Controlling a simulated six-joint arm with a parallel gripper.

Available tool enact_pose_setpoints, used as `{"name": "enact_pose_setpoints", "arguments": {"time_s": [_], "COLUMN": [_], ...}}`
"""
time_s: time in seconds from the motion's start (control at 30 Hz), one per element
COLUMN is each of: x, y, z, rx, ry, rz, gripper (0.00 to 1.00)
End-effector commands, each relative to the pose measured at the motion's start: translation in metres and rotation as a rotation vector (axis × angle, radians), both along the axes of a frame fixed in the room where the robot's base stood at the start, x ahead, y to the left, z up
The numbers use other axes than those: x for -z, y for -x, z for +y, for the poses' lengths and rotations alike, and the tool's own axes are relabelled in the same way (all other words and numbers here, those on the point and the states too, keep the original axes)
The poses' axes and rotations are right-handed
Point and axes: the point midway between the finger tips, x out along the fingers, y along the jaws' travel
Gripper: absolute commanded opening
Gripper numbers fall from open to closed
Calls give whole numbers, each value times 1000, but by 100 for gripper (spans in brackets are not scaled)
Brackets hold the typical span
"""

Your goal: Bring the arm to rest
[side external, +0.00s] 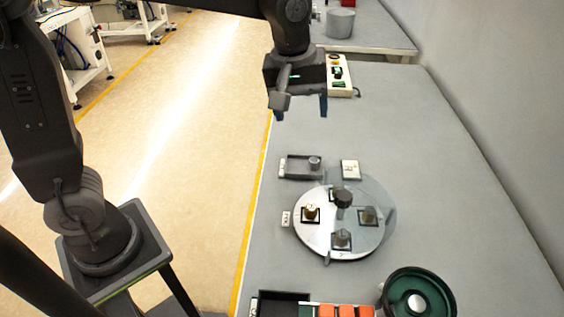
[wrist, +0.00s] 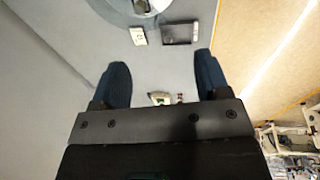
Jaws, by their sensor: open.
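My gripper (side external: 301,108) hangs above the far part of the grey table in the side external view, its fingers pointing down. In the wrist view my gripper (wrist: 161,88) shows two dark blue fingers wide apart with nothing between them. It is clear of the round dial plate (side external: 308,240) and of the small tray, both of which lie nearer the camera.
The round plate carries several square fixtures and a dark knob (side external: 343,198). A small dark tray (side external: 297,166) and a white card (side external: 350,169) lie beyond it. A control box (side external: 340,75) stands behind my gripper. A green bowl feeder (side external: 417,281) and orange blocks (side external: 346,311) sit at the front.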

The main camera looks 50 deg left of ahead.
Motion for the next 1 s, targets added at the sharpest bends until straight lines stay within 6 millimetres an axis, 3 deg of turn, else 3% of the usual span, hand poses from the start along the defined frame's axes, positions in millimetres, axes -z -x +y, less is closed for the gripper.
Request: {"name": "enact_pose_setpoints", "arguments": {"time_s": [0.1,0.2,0.4,0.5,0.7,1.0], "x": [-17,-22,-13,-5,7,8], "y": [40,73,134,155,174,175], "z": [25,42,67,73,79,79], "rx": [157,296,552,648,749,760], "ry": [-31,-72,-182,-234,-293,-299], "rz": [-81,-141,-248,-285,-316,-315], "gripper": [69,69,69,69,69,69]}}
